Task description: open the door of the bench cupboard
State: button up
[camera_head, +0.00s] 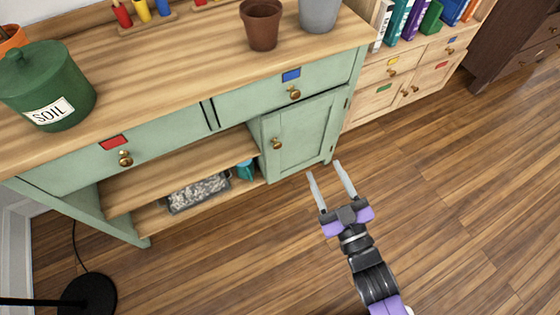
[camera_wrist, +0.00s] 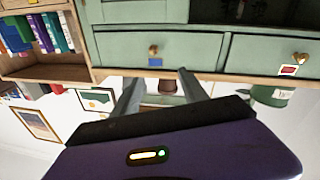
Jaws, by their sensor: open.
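The green bench (camera_head: 180,125) has a wooden top and a small cupboard at its lower right. The cupboard door (camera_head: 305,135) looks shut, with a round brass knob (camera_head: 277,143) near its left edge and hinges along its right edge. My gripper (camera_head: 324,168) is open and empty, in front of the cupboard, to the right of and lower in the picture than the knob, apart from the door. In the wrist view, which is upside down, my gripper (camera_wrist: 158,76) points towards the bench. Part of the door (camera_wrist: 130,11) shows at the top there; its knob is not visible.
A drawer with a blue label (camera_head: 291,75) sits above the door. Open shelves (camera_head: 180,175) to its left hold a gravel tray (camera_head: 195,192) and a teal item (camera_head: 245,169). A bookcase (camera_head: 395,85) stands to the right. The wooden floor (camera_head: 450,200) is clear on the right.

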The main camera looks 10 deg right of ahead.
jog(key=n+y+b, duration=0.2)
jog(key=b, duration=0.6)
send_near(278, 147)
notch_tip(278, 147, up, 4)
jog(key=w, duration=0.2)
notch_tip(278, 147, down, 3)
jog(key=g, duration=0.1)
jog(key=b+x, duration=0.1)
jog(key=x, duration=0.5)
jog(key=shift+w+a+f+b, duration=0.2)
jog(key=shift+w+a+b, duration=0.05)
jog(key=shift+w+b, duration=0.15)
grip_shut()
